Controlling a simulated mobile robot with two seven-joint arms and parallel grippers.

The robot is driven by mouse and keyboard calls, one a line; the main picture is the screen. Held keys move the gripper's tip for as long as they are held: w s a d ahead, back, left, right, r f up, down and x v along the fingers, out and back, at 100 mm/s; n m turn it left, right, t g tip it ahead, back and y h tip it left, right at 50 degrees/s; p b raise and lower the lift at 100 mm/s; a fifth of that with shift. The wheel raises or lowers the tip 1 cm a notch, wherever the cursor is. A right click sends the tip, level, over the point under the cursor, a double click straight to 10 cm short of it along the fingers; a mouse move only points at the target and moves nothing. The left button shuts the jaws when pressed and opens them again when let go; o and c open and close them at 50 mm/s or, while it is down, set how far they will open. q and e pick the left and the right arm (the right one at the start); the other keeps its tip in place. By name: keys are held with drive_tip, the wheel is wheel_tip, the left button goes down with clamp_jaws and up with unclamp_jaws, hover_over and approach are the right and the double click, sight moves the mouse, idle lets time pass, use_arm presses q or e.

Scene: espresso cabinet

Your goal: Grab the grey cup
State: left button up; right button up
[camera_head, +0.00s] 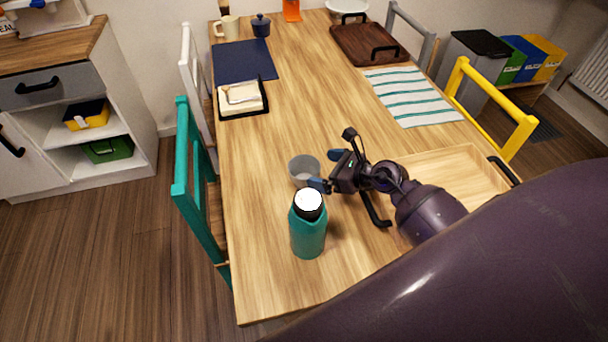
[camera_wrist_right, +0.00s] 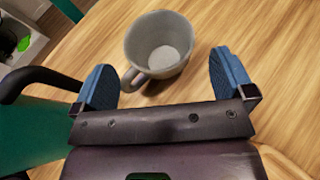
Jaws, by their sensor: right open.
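The grey cup (camera_head: 303,168) stands upright and empty on the wooden table, just left of my right gripper. It also shows in the right wrist view (camera_wrist_right: 160,45), with its handle (camera_wrist_right: 134,80) pointing toward the gripper. My right gripper (camera_head: 325,170) is open, with its two blue fingers apart. In the wrist view the cup lies ahead of the gripper (camera_wrist_right: 165,82), and its handle is near the left finger. I cannot tell whether the finger touches it. My left gripper is not in view.
A teal bottle (camera_head: 308,235) stands close in front of the cup. A wooden tray (camera_head: 440,165) with black handles lies right of and under my right arm. A striped cloth (camera_head: 412,97), a dark blue mat (camera_head: 243,62) and a small tray (camera_head: 241,115) lie farther back. The table's middle is clear.

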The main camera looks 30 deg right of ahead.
sight(293, 165)
drive_tip(key=shift+x, duration=2.7)
drive_tip(key=shift+a, duration=0.1)
drive_tip(key=shift+r, duration=0.1)
drive_tip(key=c, duration=0.7)
